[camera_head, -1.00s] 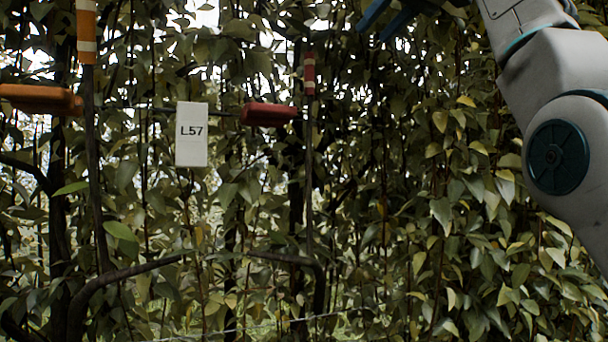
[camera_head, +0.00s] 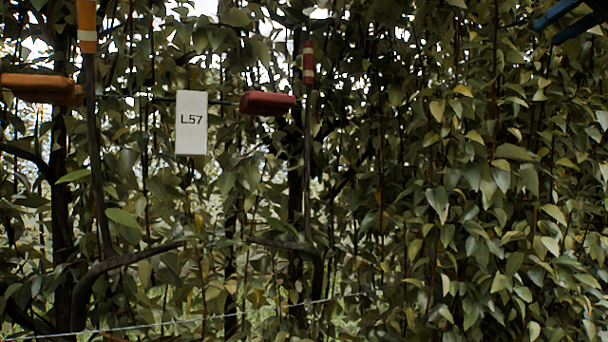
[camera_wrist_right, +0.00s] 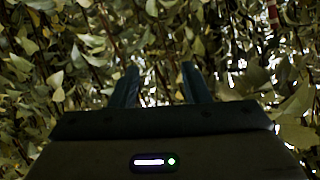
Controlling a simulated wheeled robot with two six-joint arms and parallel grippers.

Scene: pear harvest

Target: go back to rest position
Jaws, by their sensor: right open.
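My right gripper (camera_head: 566,22) shows at the top right corner of the head view, with only its blue fingers in the picture. In the right wrist view its two fingers (camera_wrist_right: 158,86) stand apart with nothing between them, and leaves fill the space beyond. My left gripper is in neither view. No pear can be made out in these frames.
A dense wall of leaves (camera_head: 450,200) fills the head view. A white L57 sign (camera_head: 191,122) hangs left of centre, between an orange block (camera_head: 40,88) and a red block (camera_head: 267,103). A thin wire (camera_head: 180,322) crosses low.

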